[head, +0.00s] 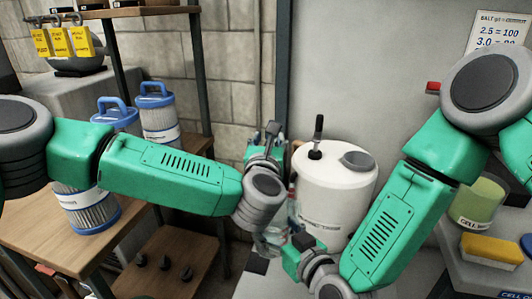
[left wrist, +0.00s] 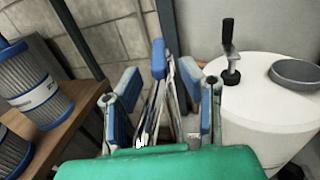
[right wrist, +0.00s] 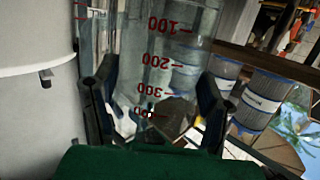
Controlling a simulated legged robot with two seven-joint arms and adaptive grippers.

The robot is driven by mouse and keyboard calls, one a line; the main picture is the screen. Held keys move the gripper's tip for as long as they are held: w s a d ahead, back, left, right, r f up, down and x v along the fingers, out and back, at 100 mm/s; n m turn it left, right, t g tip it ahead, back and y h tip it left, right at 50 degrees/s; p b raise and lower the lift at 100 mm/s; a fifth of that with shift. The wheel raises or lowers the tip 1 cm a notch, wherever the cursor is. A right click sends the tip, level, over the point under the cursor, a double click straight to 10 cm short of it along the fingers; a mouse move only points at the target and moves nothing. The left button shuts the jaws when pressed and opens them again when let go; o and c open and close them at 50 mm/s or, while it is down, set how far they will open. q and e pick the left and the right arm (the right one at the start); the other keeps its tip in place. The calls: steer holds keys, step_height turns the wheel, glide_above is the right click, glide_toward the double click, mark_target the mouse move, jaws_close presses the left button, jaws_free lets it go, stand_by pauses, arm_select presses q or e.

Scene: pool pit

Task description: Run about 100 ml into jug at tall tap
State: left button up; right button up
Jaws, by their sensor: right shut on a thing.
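A clear jug (head: 272,238) with red marks is low in the middle of the head view. In the right wrist view the jug (right wrist: 165,60) shows marks 100, 200 and 300, and my right gripper (right wrist: 150,115) is shut on it. My right gripper (head: 303,250) is beside the white tank in the head view. My left gripper (head: 266,150) is above the jug. In the left wrist view its fingers (left wrist: 162,105) stand wide apart around thin metallic parts with a blue top (left wrist: 158,60), perhaps the tall tap. I cannot tell the water level or whether water runs.
A white tank (head: 335,195) with a black handle stands right of the jug. Blue-capped filter cartridges (head: 160,115) stand on a wooden shelf at left. A yellow sponge (head: 490,248) and a green cup (head: 478,203) are at the right. A block wall is behind.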

arm_select(q)
steer(key=s+a, duration=0.1)
steer(key=s, duration=0.8)
steer(key=shift+s+a, duration=0.15)
steer(key=shift+a, duration=0.05)
